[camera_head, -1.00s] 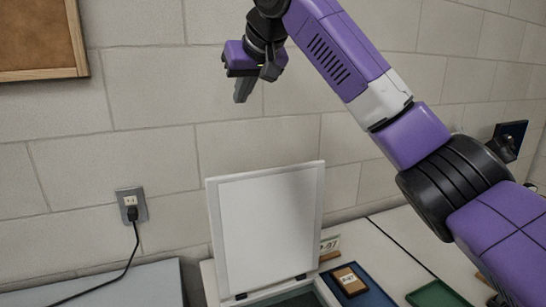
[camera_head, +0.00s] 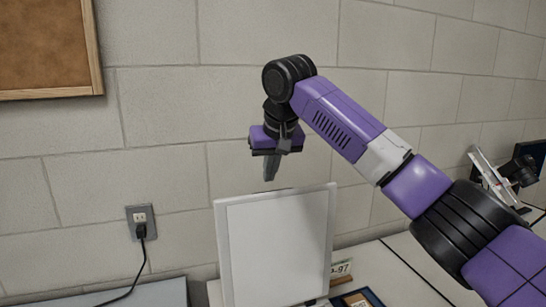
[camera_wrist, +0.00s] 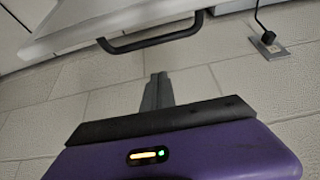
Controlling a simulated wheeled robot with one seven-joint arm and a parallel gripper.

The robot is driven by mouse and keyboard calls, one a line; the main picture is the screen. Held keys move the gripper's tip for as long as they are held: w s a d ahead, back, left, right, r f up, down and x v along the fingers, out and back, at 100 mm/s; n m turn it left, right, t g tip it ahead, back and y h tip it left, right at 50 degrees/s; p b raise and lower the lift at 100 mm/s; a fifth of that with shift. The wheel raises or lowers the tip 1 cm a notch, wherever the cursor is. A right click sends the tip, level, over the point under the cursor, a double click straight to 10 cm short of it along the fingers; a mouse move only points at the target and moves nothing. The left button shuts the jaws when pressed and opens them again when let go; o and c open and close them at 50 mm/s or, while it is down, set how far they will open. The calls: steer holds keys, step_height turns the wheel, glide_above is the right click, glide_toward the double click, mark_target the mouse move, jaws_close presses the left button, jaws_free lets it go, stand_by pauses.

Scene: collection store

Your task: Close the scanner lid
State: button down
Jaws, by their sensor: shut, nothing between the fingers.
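The scanner lid (camera_head: 278,245) stands open and upright in the head view, a white panel with a pale grey inner face. Its hinges and the scanner bed are cut off below the picture. In the wrist view the back of the lid (camera_wrist: 100,18) shows at the top, with a black bar handle (camera_wrist: 150,38) on it. My gripper (camera_head: 270,172) points down just above and behind the lid's top edge, apart from it as far as I can see. The fingers (camera_wrist: 157,92) also show in the wrist view, shut together and empty, with wall beyond them.
A block wall (camera_head: 170,170) stands close behind the lid. A power outlet (camera_head: 141,217) with a black cable is on the wall to the left. A small label card (camera_head: 341,268) and a dark blue tray (camera_head: 373,296) lie right of the lid.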

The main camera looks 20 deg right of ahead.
steer(key=shift+s+f, duration=0.25)
steer(key=shift+s, duration=0.7)
steer(key=shift+s+f, duration=0.25)
steer(key=shift+s, duration=0.7)
